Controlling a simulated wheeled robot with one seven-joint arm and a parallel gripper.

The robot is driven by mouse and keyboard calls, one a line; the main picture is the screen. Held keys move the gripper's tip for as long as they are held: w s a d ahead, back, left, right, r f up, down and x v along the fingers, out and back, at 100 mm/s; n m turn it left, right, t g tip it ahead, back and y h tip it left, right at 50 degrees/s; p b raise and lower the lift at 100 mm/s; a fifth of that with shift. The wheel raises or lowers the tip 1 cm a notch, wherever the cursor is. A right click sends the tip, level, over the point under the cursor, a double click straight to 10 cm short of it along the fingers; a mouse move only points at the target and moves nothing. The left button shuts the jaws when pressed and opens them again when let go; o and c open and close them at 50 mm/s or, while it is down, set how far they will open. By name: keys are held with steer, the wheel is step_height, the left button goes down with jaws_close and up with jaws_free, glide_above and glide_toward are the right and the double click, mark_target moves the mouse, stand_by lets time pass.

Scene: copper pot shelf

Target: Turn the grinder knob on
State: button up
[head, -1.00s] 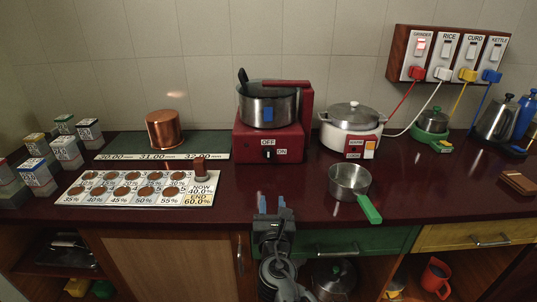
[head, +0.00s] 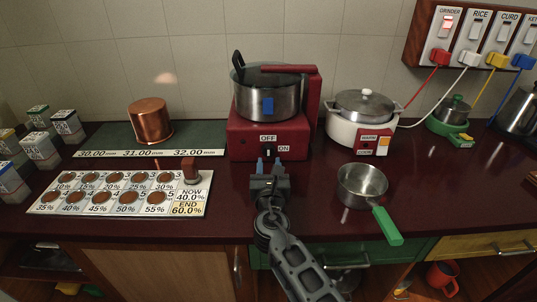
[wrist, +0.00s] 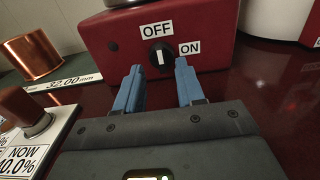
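The grinder (head: 245,140) is a red base with a steel drum (head: 285,98) on top, near the back of the counter. Its black knob (wrist: 161,56) with a white pointer line is on the front face. The line stands near vertical, under the OFF label (wrist: 157,30); the ON label (wrist: 189,48) is to its right. My gripper (head: 270,164) is in front of the knob, a short way off. In the wrist view its two blue fingers (wrist: 157,78) are apart with nothing between them, one on each side below the knob. Nothing hides the knob in the wrist view.
A copper pot (head: 151,122) stands left of the grinder, and a white cooker (head: 345,128) stands right. A steel pan (head: 361,183) with a green handle sits at the front right. A percentage board (head: 60,206) lies at left. The GRINDER wall switch (head: 445,27) glows red.

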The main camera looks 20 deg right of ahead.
mark_target(269, 152)
steer(key=x, duration=0.5)
steer(key=shift+b, duration=0.3)
steer(key=shift+s, duration=0.1)
jaws_close()
